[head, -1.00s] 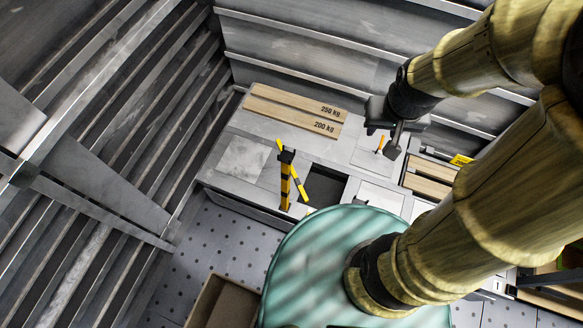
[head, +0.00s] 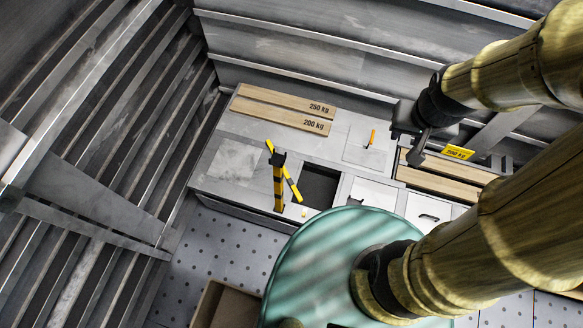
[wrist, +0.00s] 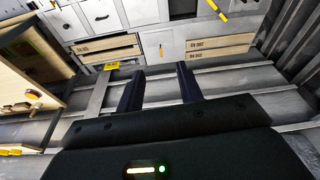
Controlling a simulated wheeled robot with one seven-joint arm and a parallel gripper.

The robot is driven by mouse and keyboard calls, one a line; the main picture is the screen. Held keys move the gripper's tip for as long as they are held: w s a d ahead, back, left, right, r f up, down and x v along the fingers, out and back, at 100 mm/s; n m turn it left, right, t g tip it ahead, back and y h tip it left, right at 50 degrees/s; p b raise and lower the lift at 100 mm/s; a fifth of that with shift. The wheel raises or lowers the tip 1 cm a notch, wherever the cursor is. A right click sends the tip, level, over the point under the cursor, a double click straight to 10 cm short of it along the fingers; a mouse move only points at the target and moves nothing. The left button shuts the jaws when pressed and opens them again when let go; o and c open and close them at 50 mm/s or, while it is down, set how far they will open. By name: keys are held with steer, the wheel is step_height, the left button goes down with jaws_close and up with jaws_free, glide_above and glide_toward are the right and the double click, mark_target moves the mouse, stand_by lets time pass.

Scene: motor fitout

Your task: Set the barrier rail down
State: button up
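The barrier rail (head: 291,184), also striped, slants down across the post beside a dark square opening. Part of the striped barrier also shows at the top of the wrist view (wrist: 215,9). My gripper (head: 418,158) is above the right part of the bench, well to the right of the rail and apart from it. In the wrist view its two dark fingers (wrist: 160,88) are spread with nothing between them.
The grey bench (head: 235,160) carries two wooden planks marked 250 kg and 200 kg (head: 283,109) and a small orange-handled item (head: 371,138). A yellow 200 kg tag (head: 459,152) is near my gripper. A corrugated metal wall stands behind.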

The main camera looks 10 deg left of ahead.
steer(key=shift+o, duration=1)
steer(key=w+a+f+n+t+b, duration=0.1)
steer(key=w+a+f+b, duration=0.2)
steer(key=f+b, duration=0.75)
steer(key=w+a+f+n+t+y+b, duration=0.1)
steer(key=w+a+f+b, duration=0.2)
steer(key=f+b, duration=0.75)
steer(key=w+a+f+n+t+b, duration=0.15)
steer(key=w+a+f+b, duration=0.25)
steer(key=f+b, duration=0.7)
steer(key=a+f+n+y+b, duration=0.1)
steer(key=a+f+b, duration=0.4)
steer(key=f+b, duration=0.3)
steer(key=a+f+n+y+b, duration=0.2)
steer(key=a+f+b, duration=0.3)
steer(key=f, duration=0.9)
steer(key=a+f+n+y+b, duration=0.1)
steer(key=a+f+b, duration=0.4)
steer(key=f+b, duration=0.6)
steer(key=shift+w+f+n+t+y, duration=0.25)
steer(key=shift+w+n+t+y, duration=0.1)
steer(key=shift+y, duration=0.15)
